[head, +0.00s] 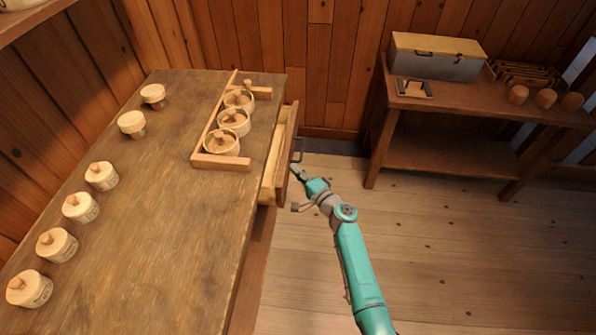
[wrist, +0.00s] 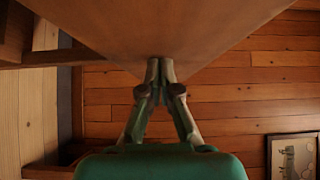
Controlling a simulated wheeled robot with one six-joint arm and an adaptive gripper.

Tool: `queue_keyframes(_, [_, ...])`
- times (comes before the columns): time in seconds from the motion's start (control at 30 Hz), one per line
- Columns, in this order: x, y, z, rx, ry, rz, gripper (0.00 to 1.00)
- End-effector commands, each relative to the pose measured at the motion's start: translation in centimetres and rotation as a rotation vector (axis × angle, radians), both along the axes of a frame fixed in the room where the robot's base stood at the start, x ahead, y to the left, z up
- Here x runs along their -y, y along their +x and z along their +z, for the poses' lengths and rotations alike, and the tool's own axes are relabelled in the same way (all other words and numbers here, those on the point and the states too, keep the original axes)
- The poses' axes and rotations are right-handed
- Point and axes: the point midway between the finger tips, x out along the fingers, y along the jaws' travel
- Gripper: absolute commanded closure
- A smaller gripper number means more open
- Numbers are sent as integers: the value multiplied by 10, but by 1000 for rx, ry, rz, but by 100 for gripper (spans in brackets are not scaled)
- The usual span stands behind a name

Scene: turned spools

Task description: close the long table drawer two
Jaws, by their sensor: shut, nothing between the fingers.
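The long table (head: 180,230) stands at the left in the head view. A drawer (head: 273,176) sticks out partway from its right side, with its pale inside showing. A dark handle (head: 299,152) is on the drawer's outer face. My gripper (head: 295,170) is beside that outer face, just below the handle in the picture. In the wrist view my gripper (wrist: 160,63) is shut and empty, its fingertips at a brown wooden panel (wrist: 200,25) that looks like the drawer front. I cannot tell whether they touch it.
Several lidded round pots (head: 80,207) stand along the tabletop's left. A wooden rack (head: 222,161) holds three more near the drawer side. A side table (head: 440,105) with a metal box (head: 435,65) stands at the back right. The floor (head: 470,250) is clear.

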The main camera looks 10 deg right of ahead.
Motion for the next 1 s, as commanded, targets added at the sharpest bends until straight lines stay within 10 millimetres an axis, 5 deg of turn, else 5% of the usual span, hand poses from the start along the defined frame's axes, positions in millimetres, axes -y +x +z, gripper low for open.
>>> queue_keyframes(0.5, [-82,27,1,1,2,3,100])
queue_keyframes(1.0, [-92,29,2,4,0,8,100])
